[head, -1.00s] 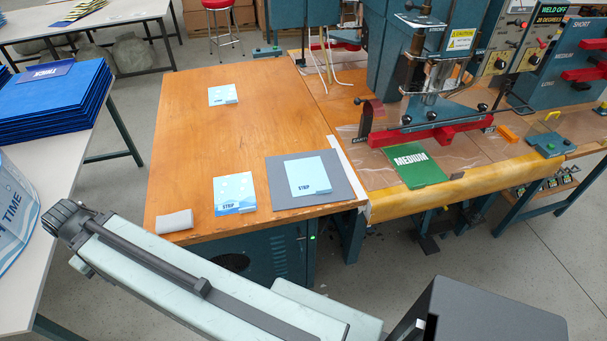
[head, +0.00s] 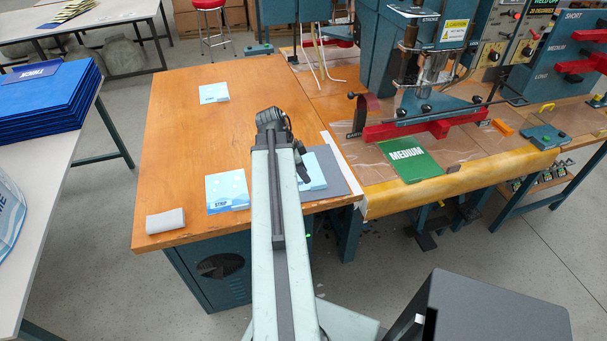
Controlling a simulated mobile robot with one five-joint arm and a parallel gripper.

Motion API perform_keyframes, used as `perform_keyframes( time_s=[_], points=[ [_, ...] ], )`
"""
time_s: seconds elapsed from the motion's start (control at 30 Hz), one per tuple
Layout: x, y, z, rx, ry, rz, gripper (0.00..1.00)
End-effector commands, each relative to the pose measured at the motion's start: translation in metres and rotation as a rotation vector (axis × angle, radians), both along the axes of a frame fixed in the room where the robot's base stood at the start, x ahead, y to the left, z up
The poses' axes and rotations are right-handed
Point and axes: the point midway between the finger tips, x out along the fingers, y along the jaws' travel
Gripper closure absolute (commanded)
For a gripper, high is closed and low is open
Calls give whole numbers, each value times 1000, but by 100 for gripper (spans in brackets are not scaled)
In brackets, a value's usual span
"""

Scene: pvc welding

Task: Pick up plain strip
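Several light-blue sheets labelled STRIP lie on the wooden table. One strip (head: 214,92) lies alone towards the back left. Another strip (head: 227,191) with a wave pattern lies near the front edge. A plainer-looking strip (head: 315,172) lies on a grey board (head: 340,178), partly hidden behind my arm. I cannot tell for certain which is the plain one. My gripper (head: 272,119) is at the far end of my arm, above the table between the back strip and the grey board. Its fingers cannot be made out, and nothing is seen held in it.
A grey block (head: 165,221) sits at the table's front left corner. A green MEDIUM sheet (head: 411,159) lies before the welding machine (head: 425,105) with its red bar. Blue folders (head: 45,95) are stacked on the left table. The table's middle left is clear.

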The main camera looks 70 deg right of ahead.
Motion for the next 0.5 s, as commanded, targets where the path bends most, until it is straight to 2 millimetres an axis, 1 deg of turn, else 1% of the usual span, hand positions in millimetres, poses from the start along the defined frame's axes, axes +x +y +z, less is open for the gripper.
perform_keyframes(
  time_s=[0.03,0.17,0.33,0.5],
  points=[
    [-4,-2,0,-5,-1,-16,67],
    [-5,-3,-4,-6,0,-20,67],
    [-11,-8,-26,-4,-1,-18,67],
    [-12,-10,-27,-4,0,-16,67]
  ],
)
